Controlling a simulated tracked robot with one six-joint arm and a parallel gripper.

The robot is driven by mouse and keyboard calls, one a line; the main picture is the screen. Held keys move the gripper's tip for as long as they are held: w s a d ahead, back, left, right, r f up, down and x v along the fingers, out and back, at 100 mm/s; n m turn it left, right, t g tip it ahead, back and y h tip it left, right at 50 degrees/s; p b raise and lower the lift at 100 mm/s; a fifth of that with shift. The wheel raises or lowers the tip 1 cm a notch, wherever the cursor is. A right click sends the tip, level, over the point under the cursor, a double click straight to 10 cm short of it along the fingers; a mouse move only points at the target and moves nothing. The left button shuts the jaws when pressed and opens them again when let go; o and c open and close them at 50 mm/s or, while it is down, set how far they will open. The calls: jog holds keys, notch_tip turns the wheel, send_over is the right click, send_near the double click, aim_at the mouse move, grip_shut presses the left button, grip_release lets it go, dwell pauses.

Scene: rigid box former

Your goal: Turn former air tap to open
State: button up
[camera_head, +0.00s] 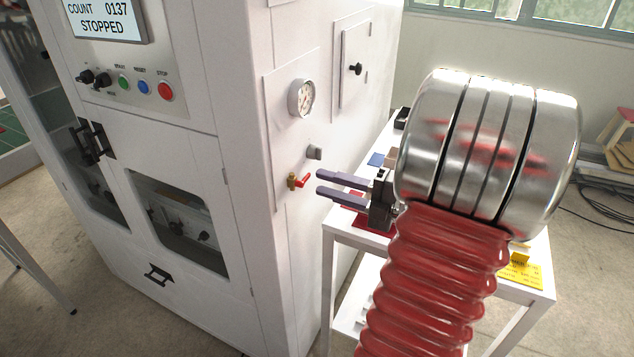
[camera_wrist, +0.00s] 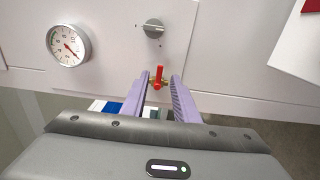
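The air tap (camera_head: 299,181) is a brass valve with a red handle on the side panel of the white box former (camera_head: 240,120). In the wrist view the red handle (camera_wrist: 159,75) points up the picture, near the tips of my fingers. My gripper (camera_head: 322,182) is open, its two purple-grey fingers (camera_wrist: 162,78) pointing at the panel. In the wrist view the tap shows between the fingertips, with gaps either side. In the head view the fingertips are just right of the handle; I cannot tell whether they touch it.
Above the tap are a grey knob (camera_wrist: 154,28) and a pressure gauge (camera_head: 302,98). A black-knobbed panel (camera_head: 355,68) is farther back. The former's display (camera_head: 105,18) reads STOPPED. A white table (camera_head: 342,237) stands below my arm, with a blue item (camera_head: 377,159) on it.

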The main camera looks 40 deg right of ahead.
aim_at(303, 180)
jog(key=shift+x, duration=1.5)
jog(key=shift+c, duration=0.2)
grip_shut()
